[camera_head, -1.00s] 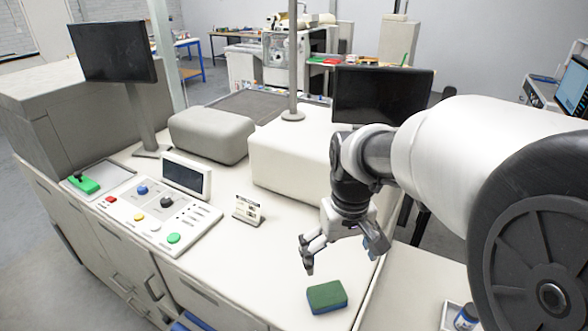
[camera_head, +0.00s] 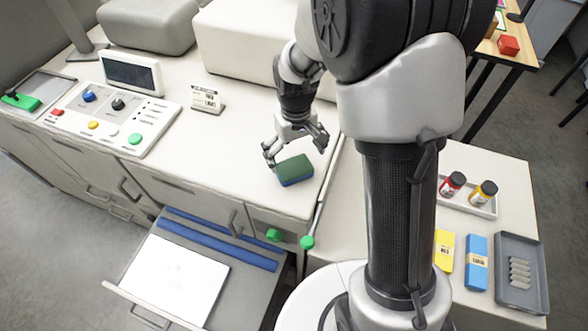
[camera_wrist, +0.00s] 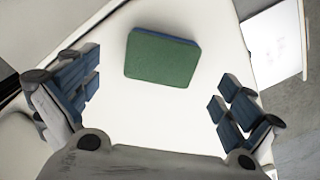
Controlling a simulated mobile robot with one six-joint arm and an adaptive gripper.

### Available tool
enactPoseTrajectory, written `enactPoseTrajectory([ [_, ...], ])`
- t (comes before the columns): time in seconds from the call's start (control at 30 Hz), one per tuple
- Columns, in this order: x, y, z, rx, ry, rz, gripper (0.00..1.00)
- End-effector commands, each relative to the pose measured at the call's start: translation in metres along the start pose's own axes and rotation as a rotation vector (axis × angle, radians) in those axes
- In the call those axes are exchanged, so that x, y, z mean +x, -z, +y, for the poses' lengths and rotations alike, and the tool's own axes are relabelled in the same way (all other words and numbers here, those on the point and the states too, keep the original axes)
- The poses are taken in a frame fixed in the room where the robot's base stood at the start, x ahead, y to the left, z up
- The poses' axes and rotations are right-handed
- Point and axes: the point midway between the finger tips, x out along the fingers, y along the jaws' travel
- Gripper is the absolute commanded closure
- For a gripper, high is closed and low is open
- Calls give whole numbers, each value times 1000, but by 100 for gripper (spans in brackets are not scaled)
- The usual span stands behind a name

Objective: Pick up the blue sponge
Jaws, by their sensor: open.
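The sponge (camera_head: 294,169) lies flat on the white machine top near its front right edge. It has a green upper face and a blue lower layer. In the wrist view the sponge (camera_wrist: 162,58) shows its green face, with a thin blue edge along the far side. My gripper (camera_head: 296,150) is just above and behind the sponge in the head view. In the wrist view my gripper (camera_wrist: 155,100) is open and empty, its blue-padded fingers spread wide. The sponge lies ahead of the fingers, roughly between their lines, not touched by either.
A control panel (camera_head: 113,117) with coloured buttons and a small sign (camera_head: 207,99) stand to the left. An open drawer (camera_head: 270,291) juts out in front. A side table at right holds two jars (camera_head: 468,188), yellow and blue packets (camera_head: 477,262) and a grey tray (camera_head: 540,250).

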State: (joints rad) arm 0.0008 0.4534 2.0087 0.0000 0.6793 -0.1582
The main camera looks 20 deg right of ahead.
Motion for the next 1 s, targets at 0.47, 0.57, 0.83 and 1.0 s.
enactPoseTrajectory([
  [0.47,53,3,-2,0,0,-2,0],
  [0.57,55,3,-2,0,0,0,0],
  [0.83,54,3,-2,0,0,0,7],
  [1.0,54,3,-2,0,0,0,19],
])
